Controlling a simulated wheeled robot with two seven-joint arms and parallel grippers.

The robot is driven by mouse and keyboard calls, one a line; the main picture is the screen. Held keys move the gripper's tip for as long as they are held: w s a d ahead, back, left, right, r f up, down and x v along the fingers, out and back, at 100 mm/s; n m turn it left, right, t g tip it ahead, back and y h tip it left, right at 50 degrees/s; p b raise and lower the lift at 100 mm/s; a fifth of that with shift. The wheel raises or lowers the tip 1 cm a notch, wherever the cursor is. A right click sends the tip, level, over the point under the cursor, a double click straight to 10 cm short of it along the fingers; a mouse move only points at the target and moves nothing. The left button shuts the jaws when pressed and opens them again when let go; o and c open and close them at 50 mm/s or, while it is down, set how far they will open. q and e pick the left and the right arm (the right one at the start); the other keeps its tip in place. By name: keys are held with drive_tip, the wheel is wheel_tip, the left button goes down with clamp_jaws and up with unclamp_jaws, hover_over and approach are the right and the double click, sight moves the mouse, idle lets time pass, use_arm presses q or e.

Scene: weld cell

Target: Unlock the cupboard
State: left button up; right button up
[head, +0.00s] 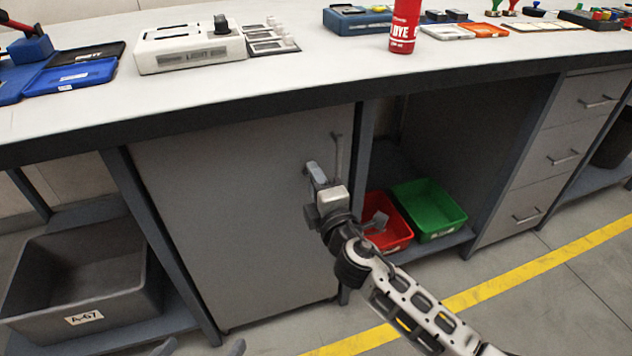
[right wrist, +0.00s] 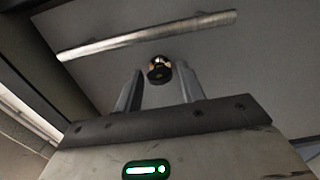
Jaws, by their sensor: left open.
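The grey cupboard door (head: 230,210) is shut under the workbench. Its bar handle (head: 337,155) is near the door's right edge and also crosses the upper right wrist view (right wrist: 150,35). A small round lock (right wrist: 159,71), dark with copper-coloured spots, sits on the door beside the handle. I cannot tell whether a key is in it. My right gripper (head: 314,172) is at the door by the handle. In the right wrist view its fingers (right wrist: 157,90) are apart, with the lock showing between and beyond them. My left gripper (head: 202,349) shows only its separated fingertips at the bottom edge.
The bench top (head: 300,80) overhangs the door and holds a red dye can (head: 404,28) and a white device (head: 190,48). Right of the door, an open shelf holds a red bin (head: 395,235) and a green bin (head: 430,205). A grey bin (head: 80,275) stands left.

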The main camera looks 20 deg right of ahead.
use_arm(q)
drive_tip(key=shift+r, duration=0.1)
use_arm(e)
drive_tip(key=shift+o, duration=0.2)
drive_tip(key=shift+s, duration=0.1)
use_arm(q)
drive_tip(key=shift+w+d+r+t+b, duration=0.15)
drive_tip(key=shift+r+t+b, duration=0.4)
drive_tip(key=shift+b, duration=0.1)
use_arm(e)
drive_tip(key=s, duration=1.5)
drive_tip(key=shift+s+d, duration=0.3)
drive_tip(key=shift+s, duration=0.05)
use_arm(q)
drive_tip(key=shift+f, duration=0.1)
